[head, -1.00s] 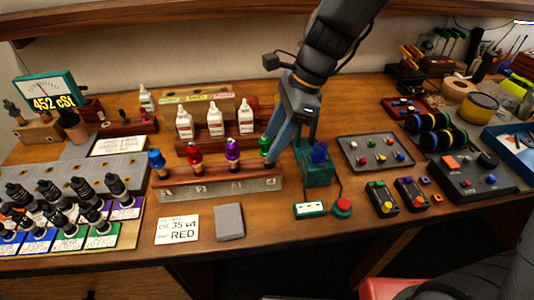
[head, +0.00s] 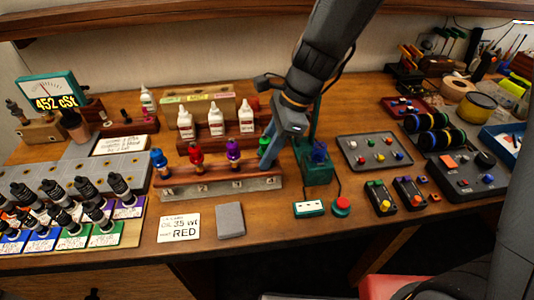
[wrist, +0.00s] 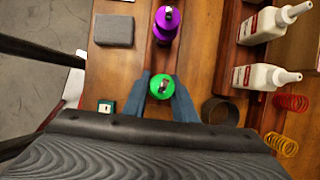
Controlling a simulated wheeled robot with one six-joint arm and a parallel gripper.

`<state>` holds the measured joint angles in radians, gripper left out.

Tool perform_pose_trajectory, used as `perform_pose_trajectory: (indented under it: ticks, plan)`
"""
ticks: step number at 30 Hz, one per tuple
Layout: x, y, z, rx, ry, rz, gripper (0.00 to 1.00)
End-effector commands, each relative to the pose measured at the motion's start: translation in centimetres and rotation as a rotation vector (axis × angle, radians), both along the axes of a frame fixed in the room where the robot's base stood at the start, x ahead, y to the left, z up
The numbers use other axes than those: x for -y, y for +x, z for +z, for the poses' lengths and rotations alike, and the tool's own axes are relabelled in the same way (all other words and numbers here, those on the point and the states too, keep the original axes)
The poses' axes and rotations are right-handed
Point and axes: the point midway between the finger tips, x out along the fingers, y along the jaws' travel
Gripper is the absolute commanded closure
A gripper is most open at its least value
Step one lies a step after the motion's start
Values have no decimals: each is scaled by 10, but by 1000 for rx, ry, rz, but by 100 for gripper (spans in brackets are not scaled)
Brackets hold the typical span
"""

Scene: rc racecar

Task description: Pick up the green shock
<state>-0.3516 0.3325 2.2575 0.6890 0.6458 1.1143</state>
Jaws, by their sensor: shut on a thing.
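The green shock (head: 264,143) is at the right end of the wooden shock rack (head: 215,190), partly hidden behind my fingers in the head view. In the wrist view its round green cap (wrist: 161,87) sits between my two blue-grey fingers. My gripper (head: 266,160) reaches down from above and is shut on the green shock. It also shows in the wrist view (wrist: 160,92). The lower end of the shock is hidden, so I cannot tell whether it is clear of the rack.
Purple (head: 233,150), red (head: 196,154) and blue (head: 157,160) shocks stand left in the rack. White bottles (head: 216,118) stand behind. A green stand (head: 316,172) is close on the right.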

Motion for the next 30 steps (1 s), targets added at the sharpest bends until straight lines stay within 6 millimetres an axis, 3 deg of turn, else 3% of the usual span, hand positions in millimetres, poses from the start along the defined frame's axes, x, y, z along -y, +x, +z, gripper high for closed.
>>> perform_pose_trajectory:
  ticks: [11,21,30]
  plan:
    - [-2,1,16,4,2,2,98]
    - [-8,1,69,6,1,1,98]
    - [4,-46,70,2,0,1,98]
